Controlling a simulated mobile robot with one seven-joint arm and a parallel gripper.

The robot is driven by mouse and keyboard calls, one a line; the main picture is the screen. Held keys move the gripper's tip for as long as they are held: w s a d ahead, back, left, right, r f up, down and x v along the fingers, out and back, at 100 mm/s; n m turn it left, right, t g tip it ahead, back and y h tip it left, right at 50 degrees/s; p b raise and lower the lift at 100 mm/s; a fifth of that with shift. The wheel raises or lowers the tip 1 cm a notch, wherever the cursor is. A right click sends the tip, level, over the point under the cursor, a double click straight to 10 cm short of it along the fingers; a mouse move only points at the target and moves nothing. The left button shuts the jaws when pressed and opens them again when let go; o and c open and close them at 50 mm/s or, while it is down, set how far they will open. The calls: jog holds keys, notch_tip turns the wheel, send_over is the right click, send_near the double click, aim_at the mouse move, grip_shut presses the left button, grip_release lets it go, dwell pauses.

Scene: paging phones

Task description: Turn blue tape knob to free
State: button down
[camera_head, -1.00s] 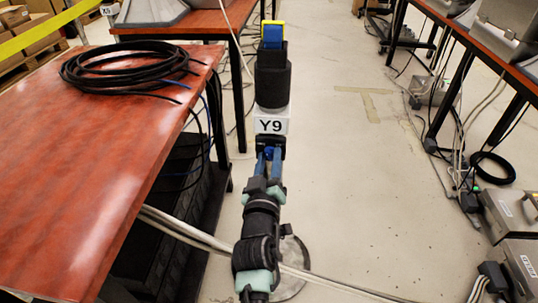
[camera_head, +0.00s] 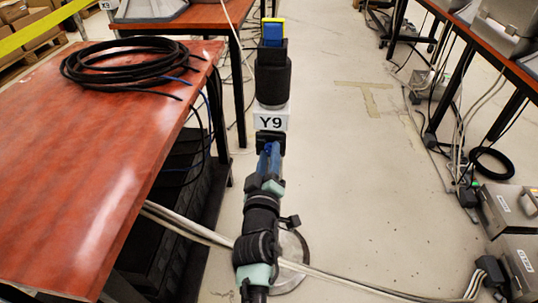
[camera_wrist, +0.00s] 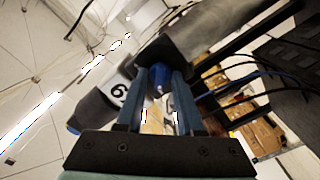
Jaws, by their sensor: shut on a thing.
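The wrist view is strongly tilted, with the label partly hidden. I cannot read the knob's setting.
A black belt housing (camera_head: 273,80) stands above the label, with a blue and yellow piece (camera_head: 273,33) on top. A red-brown table (camera_head: 100,180) with coiled black cable (camera_head: 125,62) is at left. Pale cables (camera_head: 345,285) cross the floor. The right aisle is open.

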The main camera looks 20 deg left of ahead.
jog(key=c, duration=0.9)
grip_release()
jog(key=p+v, duration=0.4)
jog(key=v, duration=0.9)
jog(key=shift+r, duration=0.1)
